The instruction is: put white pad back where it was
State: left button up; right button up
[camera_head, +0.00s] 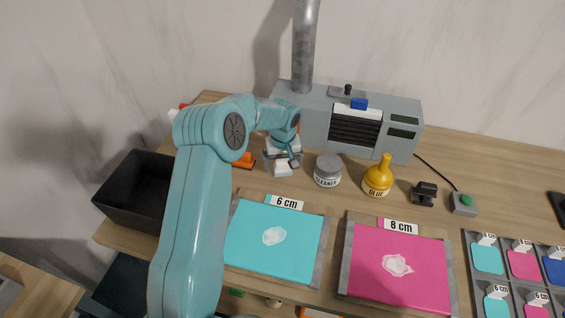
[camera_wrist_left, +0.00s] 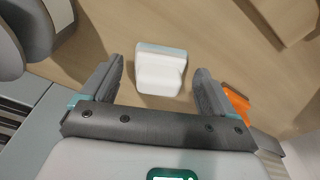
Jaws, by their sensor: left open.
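The white pad (camera_wrist_left: 161,72) is a small white block with a stepped shape, lying on the wooden table. It also shows in the head view (camera_head: 284,170), partly covered by my gripper, in front of the grey machine. My left gripper (camera_head: 283,157) points down over the pad and is open and empty. In the left wrist view, the pad lies between and just beyond the two fingertips, with a gap on either side. I cannot tell its exact height above the pad. My right gripper is in neither view.
An orange object (camera_head: 244,160) lies left of the pad. A grey cleaner jar (camera_head: 328,171) stands close to its right, then a yellow glue bottle (camera_head: 377,179). The grey machine (camera_head: 400,107) stands behind. Cyan (camera_head: 300,243) and pink (camera_head: 425,285) sheets lie in front. A black bin (camera_head: 130,190) is left.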

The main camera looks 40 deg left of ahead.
aim_at(283, 171)
pick_arm(q)
jog(key=shift+w+r+b, duration=0.15)
jog(key=shift+r+b, duration=0.15)
jog(key=shift+r, duration=0.2)
notch_tip(283, 171, up, 11)
jog(key=s+d+b, duration=0.1)
jog(key=shift+s, duration=0.1)
